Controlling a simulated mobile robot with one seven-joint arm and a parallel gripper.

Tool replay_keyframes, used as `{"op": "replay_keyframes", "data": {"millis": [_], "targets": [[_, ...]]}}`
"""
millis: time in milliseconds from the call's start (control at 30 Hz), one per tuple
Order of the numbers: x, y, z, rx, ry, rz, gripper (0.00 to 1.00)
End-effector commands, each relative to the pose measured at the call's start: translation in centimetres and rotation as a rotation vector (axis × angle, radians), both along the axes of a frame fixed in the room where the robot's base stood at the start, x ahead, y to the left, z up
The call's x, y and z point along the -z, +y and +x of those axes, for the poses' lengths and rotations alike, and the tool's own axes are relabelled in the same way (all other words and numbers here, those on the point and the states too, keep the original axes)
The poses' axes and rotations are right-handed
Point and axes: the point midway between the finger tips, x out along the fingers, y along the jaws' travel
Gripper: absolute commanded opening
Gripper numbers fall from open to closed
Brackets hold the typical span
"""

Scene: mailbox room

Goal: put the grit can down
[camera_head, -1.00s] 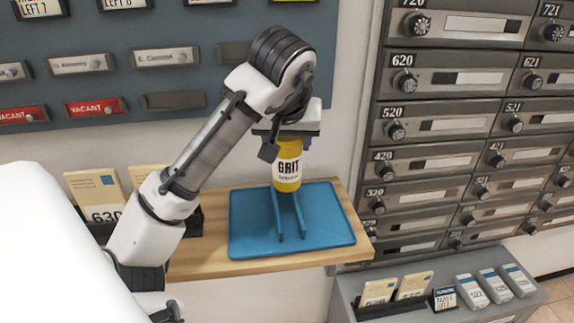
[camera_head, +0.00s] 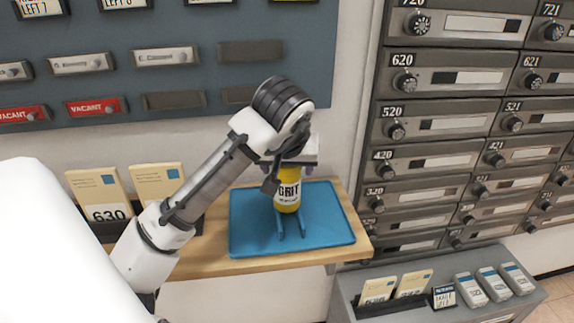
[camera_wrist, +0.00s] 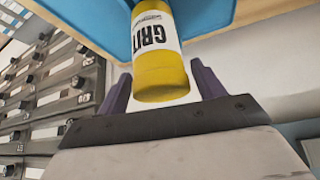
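The grit can (camera_head: 288,192) is yellow with a white label reading GRIT, and it is upright over the blue mat (camera_head: 335,225). My gripper (camera_head: 289,172) is above it, pointing down, with its fingers around the can's upper part. Two thin blue bars (camera_head: 291,228) show below the can on the mat. I cannot tell whether the can's base touches anything.
The mat lies on a wooden shelf (camera_head: 205,262) against the wall. Cards in a dark holder (camera_head: 100,200) stand at the shelf's left. Grey mailboxes (camera_head: 440,125) are at right, and a grey ledge (camera_head: 420,312) with cards and small boxes is lower right. The mat's right side is clear.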

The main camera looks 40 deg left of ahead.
Motion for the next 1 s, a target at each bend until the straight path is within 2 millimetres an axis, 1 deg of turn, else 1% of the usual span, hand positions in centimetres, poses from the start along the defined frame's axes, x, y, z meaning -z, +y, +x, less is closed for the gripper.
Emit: {"op": "replay_keyframes", "data": {"millis": [33,67,300,467,567,800,1000], "targets": [[0.0,0.0,0.0,0.000,0.000,0.000,0.75],[0.0,0.0,0.0,0.000,0.000,0.000,0.77],[-0.1,0.0,0.0,0.000,0.000,0.000,0.77],[-0.8,-0.3,-0.3,0.001,-0.002,0.001,0.77],[-2.1,-0.9,-0.9,0.003,-0.003,0.001,0.77],[-6.8,-2.6,-3.3,-0.001,-0.001,0.005,0.77],[-9.3,-3.6,-4.6,-0.002,0.000,0.003,0.77]]}}
